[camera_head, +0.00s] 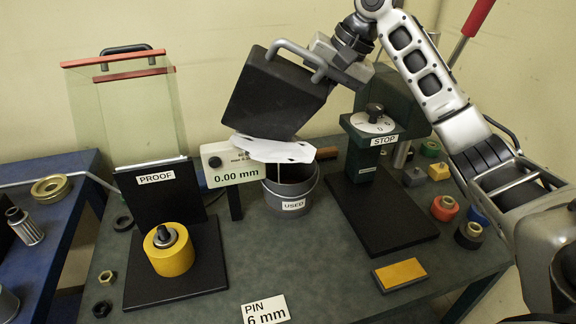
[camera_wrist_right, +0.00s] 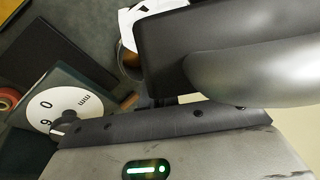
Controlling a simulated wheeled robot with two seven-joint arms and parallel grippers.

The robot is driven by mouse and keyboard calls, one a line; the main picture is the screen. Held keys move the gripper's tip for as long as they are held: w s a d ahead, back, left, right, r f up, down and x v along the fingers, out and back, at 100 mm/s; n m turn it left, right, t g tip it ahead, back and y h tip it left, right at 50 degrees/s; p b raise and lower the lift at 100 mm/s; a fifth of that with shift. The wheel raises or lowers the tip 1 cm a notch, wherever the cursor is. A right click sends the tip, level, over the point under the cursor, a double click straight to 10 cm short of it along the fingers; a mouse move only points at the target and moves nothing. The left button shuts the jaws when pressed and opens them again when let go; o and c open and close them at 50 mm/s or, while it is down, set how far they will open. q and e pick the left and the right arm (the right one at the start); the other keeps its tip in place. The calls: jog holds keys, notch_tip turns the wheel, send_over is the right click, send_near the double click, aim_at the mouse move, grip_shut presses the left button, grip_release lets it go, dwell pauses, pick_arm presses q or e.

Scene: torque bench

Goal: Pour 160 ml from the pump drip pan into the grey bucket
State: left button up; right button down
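The black drip pan (camera_head: 275,95) is steeply tilted above the grey bucket (camera_head: 292,196), which bears a "USED" label. My right gripper (camera_head: 325,58) is at the pan's grey handle (camera_head: 292,50) and appears shut on it; the fingertips are partly hidden. A white, flat, irregular sheet (camera_head: 272,149) lies between the pan's lower edge and the bucket and hides part of the bucket's mouth. The bucket looks dark inside; no liquid stream is clear. In the right wrist view the pan (camera_wrist_right: 220,40) covers most of the bucket (camera_wrist_right: 130,62). My left gripper is not in view.
A gauge reading 0.00 mm (camera_head: 232,162) stands left of the bucket. A yellow cylinder (camera_head: 168,250) sits on the "PROOF" fixture. Small coloured parts line the bench's right side.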

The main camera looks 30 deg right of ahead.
jog(key=shift+w+d+r+g+y, duration=0.3)
jog(key=shift+w+d+g+y, duration=0.1)
jog(key=shift+w+d+y, duration=0.1)
dwell(0.9)
jog(key=shift+w+d+r+m, duration=0.1)
jog(key=shift+w+d+m, duration=0.2)
jog(key=shift+w+d, duration=0.25)
dwell(0.4)
jog(key=shift+w+d+g+y, duration=0.6)
jog(key=shift+w+d, duration=0.05)
dwell(0.8)
